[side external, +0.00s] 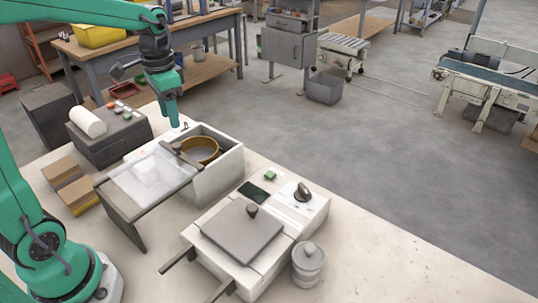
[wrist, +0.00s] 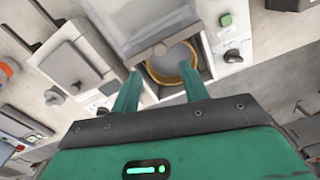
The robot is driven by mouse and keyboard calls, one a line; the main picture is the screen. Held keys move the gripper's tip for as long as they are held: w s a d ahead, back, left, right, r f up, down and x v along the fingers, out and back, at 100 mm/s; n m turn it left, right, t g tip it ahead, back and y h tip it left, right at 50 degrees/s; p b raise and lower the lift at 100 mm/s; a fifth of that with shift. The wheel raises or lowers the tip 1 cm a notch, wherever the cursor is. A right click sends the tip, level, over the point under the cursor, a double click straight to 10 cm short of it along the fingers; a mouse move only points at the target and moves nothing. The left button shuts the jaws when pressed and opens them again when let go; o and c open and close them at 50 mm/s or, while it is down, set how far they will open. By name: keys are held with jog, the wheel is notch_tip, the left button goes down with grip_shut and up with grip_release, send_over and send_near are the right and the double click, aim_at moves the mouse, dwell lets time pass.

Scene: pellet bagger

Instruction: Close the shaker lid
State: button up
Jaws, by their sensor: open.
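The shaker is a pale open-topped box (side external: 222,172) in the side view, with a round gold-rimmed sieve (side external: 199,150) inside. The sieve also shows in the wrist view (wrist: 172,62). Its lid (side external: 148,178) is a whitish panel with a dark edge. It stands open, extending out to the left of the box. The lid's far end is partly cut off at the top of the wrist view. My gripper (side external: 174,122) hangs above the back left of the box, apart from the lid. In the wrist view my gripper (wrist: 160,72) is open and empty, its fingers either side of the sieve.
A machine with a grey plate and knob (side external: 240,235) stands in front, with a control panel (side external: 292,205) behind it. A lidded pot (side external: 308,267) is at its right. A dark block with a white roll (side external: 87,122) and brown boxes (side external: 68,178) lie left. The right bench is clear.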

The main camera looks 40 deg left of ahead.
aim_at(177, 144)
jog(key=shift+f, duration=3.9)
grip_shut()
